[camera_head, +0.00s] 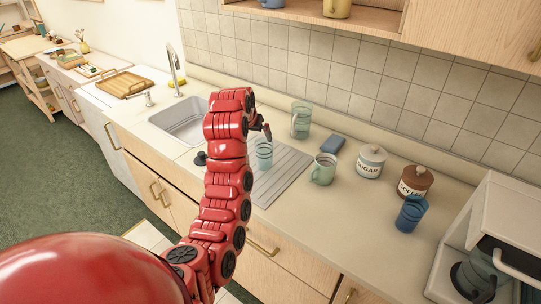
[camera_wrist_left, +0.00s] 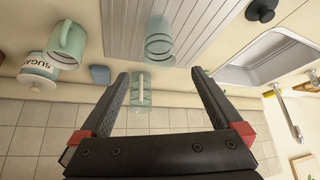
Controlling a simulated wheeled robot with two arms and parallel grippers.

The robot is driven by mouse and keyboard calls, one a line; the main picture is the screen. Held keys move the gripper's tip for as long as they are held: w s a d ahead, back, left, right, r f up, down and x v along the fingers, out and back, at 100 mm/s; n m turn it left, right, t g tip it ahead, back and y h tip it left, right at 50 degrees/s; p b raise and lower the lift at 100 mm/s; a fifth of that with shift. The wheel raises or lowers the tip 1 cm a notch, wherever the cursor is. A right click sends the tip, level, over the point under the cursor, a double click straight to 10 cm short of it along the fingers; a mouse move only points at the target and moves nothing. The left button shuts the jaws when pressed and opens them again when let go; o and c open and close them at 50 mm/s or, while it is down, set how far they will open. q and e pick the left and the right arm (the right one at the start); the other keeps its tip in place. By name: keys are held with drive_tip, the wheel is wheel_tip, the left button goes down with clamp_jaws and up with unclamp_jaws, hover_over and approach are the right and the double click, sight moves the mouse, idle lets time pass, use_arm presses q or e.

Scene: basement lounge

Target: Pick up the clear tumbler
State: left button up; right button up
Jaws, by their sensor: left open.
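The clear tumbler (camera_head: 264,154) stands on the ribbed drainboard (camera_head: 285,178) right of the sink, partly behind my left arm. In the left wrist view the tumbler (camera_wrist_left: 160,42) shows near the top centre, beyond my fingertips and roughly in line with the gap between them. My left gripper (camera_head: 266,131) is mostly hidden by its own red arm in the head view. In the left wrist view the left gripper (camera_wrist_left: 160,76) is open, with nothing held between its two dark fingers. My right gripper is out of both views.
A clear handled glass (camera_head: 301,121) stands near the wall, with a blue sponge (camera_head: 332,145) beside it. A green mug (camera_head: 323,169), sugar jar (camera_head: 371,161), coffee jar (camera_head: 414,182) and blue tumbler (camera_head: 411,212) stand to the right. The sink (camera_head: 183,121) and faucet (camera_head: 175,70) are left.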

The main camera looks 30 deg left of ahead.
sight(263, 150)
use_arm(q)
drive_tip(key=b+x, duration=0.1)
drive_tip(key=x, duration=1.1)
drive_tip(key=shift+b, duration=0.3)
drive_tip(key=shift+w+a+f+p, duration=0.1)
drive_tip(key=shift+w+f+p, duration=0.3)
drive_tip(key=shift+p, duration=0.2)
drive_tip(key=shift+w+f+p, duration=0.35)
drive_tip(key=shift+w+f, duration=0.05)
drive_tip(key=shift+f, duration=0.2)
drive_tip(key=shift+x, duration=1.05)
drive_tip(key=shift+w+a+f, duration=0.1)
drive_tip(key=shift+a+f, duration=0.05)
drive_tip(key=shift+f, duration=0.1)
